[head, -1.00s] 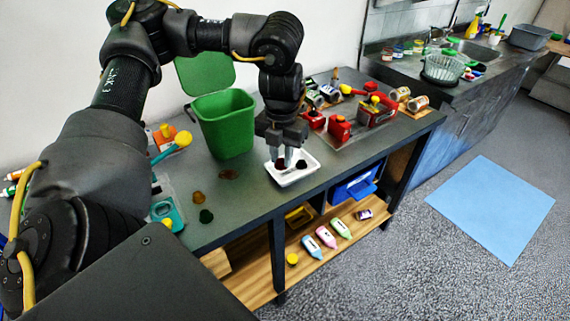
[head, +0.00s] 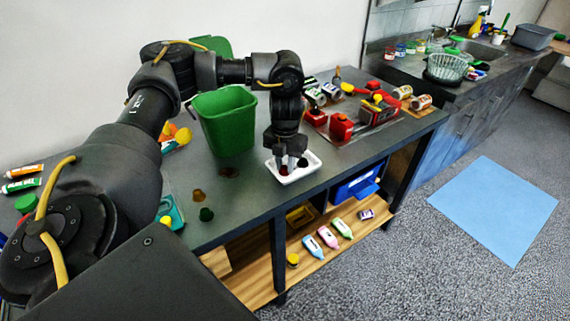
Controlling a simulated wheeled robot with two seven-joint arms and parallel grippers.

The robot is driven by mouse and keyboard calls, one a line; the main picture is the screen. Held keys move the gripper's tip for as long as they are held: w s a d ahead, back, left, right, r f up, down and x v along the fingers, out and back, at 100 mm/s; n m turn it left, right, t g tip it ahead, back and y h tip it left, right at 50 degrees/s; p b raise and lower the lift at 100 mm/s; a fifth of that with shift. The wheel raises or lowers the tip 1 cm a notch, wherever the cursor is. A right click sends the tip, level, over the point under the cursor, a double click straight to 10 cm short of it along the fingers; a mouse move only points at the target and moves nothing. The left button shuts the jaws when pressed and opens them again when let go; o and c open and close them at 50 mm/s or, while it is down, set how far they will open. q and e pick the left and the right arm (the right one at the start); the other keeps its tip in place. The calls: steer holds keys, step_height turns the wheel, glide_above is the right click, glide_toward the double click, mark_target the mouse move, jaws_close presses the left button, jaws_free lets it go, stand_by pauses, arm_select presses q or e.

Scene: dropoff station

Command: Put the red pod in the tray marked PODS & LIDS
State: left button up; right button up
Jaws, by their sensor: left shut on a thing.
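A small white tray (head: 292,180) lies on the dark worktop, right of the green bin; I cannot read any marking on it. My left gripper (head: 290,168) points straight down over the tray, its fingertips low inside the rim. It is shut on a small dark red thing, which looks like the red pod (head: 284,170); the fingers hide most of it. I cannot tell whether the pod touches the tray floor. A second dark pod (head: 303,162) is in the tray, just right of the fingers. My right gripper is not in view.
A green bin (head: 226,125) stands close left of my gripper. Brown (head: 198,196) and green (head: 206,214) pods lie on the worktop (head: 250,200) to the left. Red machine parts (head: 341,127) stand to the right. Bottles lie on the shelf below.

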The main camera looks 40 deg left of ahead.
arm_select(q)
steer(key=shift+r, duration=0.1)
steer(key=o, duration=0.7)
